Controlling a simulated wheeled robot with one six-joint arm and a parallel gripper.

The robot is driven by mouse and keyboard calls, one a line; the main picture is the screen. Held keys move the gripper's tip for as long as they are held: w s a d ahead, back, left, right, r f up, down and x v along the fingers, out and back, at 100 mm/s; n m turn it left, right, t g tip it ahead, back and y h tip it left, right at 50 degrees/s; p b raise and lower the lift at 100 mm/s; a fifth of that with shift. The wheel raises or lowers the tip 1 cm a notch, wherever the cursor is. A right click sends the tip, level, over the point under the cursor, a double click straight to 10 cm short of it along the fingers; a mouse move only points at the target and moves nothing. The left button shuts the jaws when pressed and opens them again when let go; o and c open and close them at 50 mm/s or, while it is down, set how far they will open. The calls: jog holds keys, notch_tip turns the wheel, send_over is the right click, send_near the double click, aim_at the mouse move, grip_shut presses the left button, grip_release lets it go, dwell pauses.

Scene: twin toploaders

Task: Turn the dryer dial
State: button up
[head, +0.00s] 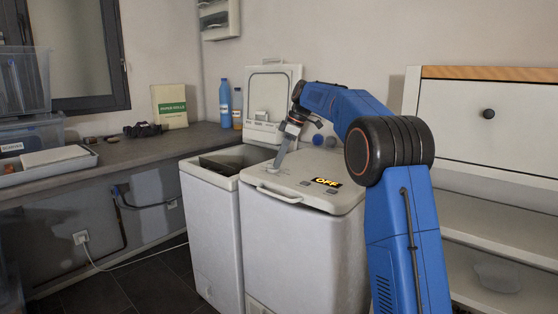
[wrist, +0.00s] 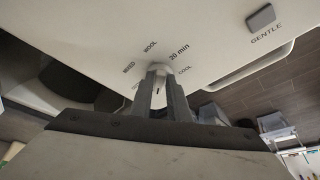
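The dryer (head: 295,245) appears to be the right-hand white toploader, with its lid shut and an orange "OFF" display (head: 326,182) on top. Its dial (wrist: 158,88) shows in the wrist view as a pale knob with a dark pointer mark, ringed by labels such as "MIXED", "WOOL", "20 min" and "COOL". My gripper (head: 276,168) reaches down to the left part of the dryer top. In the wrist view its two fingers (wrist: 159,82) stand on either side of the dial and appear closed on it. The fingers hide part of the dial and some labels.
The left toploader (head: 210,225) stands close beside the dryer with its lid (head: 270,95) raised. A "GENTLE" button (wrist: 261,17) and a handle recess (wrist: 250,68) are on the dryer top. A white drawer cabinet (head: 485,135) stands to the right, a counter (head: 130,160) to the left.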

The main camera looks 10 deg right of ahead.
jog(key=shift+o, duration=1.2)
jog(key=v, duration=1.7)
jog(key=shift+d+r, duration=0.15)
jog(key=shift+r, duration=0.05)
jog(key=shift+s, duration=0.1)
